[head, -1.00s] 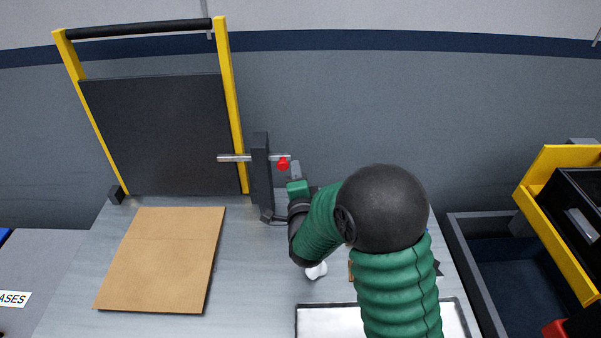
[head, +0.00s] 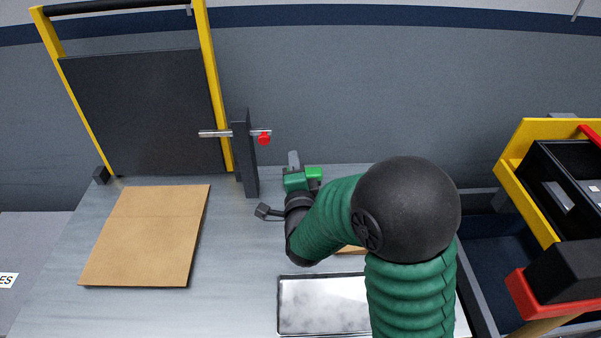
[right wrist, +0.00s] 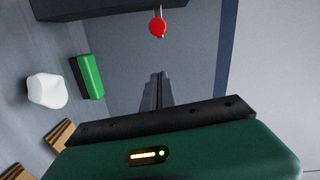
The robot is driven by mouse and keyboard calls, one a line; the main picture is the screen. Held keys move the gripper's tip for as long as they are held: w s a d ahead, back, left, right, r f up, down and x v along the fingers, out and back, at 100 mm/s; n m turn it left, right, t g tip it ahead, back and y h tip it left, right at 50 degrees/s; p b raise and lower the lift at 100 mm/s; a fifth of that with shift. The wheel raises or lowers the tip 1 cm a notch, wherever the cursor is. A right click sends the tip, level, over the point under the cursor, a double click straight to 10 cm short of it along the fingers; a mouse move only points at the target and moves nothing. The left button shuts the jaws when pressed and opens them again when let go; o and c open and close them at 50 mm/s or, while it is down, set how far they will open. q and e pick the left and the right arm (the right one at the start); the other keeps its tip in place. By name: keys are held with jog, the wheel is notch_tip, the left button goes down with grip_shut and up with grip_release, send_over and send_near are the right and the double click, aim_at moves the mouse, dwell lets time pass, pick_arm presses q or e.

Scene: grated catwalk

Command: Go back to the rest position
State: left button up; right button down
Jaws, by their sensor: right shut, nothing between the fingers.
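My right arm comes in from the lower right in the head view. My right gripper (head: 293,160) is shut and empty, above the workbench (head: 240,240) to the right of the dark upright post. The right wrist view shows its closed dark fingers (right wrist: 155,90) apart from any object. My left gripper is not in view. My right arm hides part of the bench.
The post (head: 243,150) carries a metal rod and a red knob (head: 264,139). A green block (right wrist: 88,76) and a white rounded object (right wrist: 47,91) lie nearby. A brown board (head: 150,235), silver tray (head: 320,305) and dark bin (head: 495,260) surround the arm.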

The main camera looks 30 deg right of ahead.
jog(key=s+a+f+n+g+y+p, duration=0.1)
jog(key=s+a+f+n+g+y, duration=0.15)
jog(key=a+n, duration=0.25)
jog(key=s+a+f+n+g+y, duration=0.2)
jog(key=a+f+n+y, duration=0.15)
jog(key=a+n, duration=0.2)
jog(key=s+a+f+n+g+y+p, duration=0.1)
jog(key=s+f+n+g+p, duration=0.1)
jog(key=s+n+g, duration=0.2)
jog(key=s+a+f+n+g+p, duration=0.1)
jog(key=s+f+n+g+p, duration=0.1)
jog(key=s+n, duration=0.5)
jog(key=s+f+g, duration=0.1)
jog(key=s+g, duration=0.1)
jog(key=s, duration=0.2)
jog(key=shift+a+y+p, duration=0.2)
jog(key=shift+y+p, duration=0.1)
jog(key=shift+y, duration=0.1)
jog(key=shift+f+g, duration=0.1)
jog(key=shift+g, duration=0.15)
